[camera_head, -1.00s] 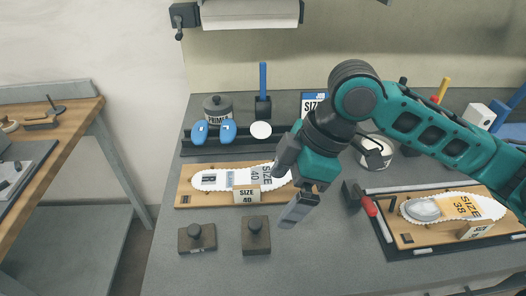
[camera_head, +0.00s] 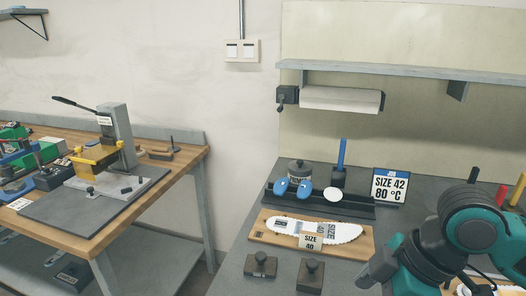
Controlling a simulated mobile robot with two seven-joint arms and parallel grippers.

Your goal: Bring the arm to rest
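My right arm (camera_head: 473,238), teal and dark grey, is bent in the lower right corner of the head view, over the right part of the grey bench. Its wrist links point down and left, and a grey wrist part (camera_head: 376,268) reaches toward the right end of the size 40 board. The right gripper is cut off below the bottom edge. My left arm and gripper are not in view.
The grey bench (camera_head: 240,262) holds a wooden board (camera_head: 262,234) with a white insole and a size 40 block (camera_head: 312,241), two dark blocks (camera_head: 261,265), a pot (camera_head: 300,172) and a "SIZE 42 80 °C" sign (camera_head: 390,186). A wooden table (camera_head: 120,228) with a press stands left.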

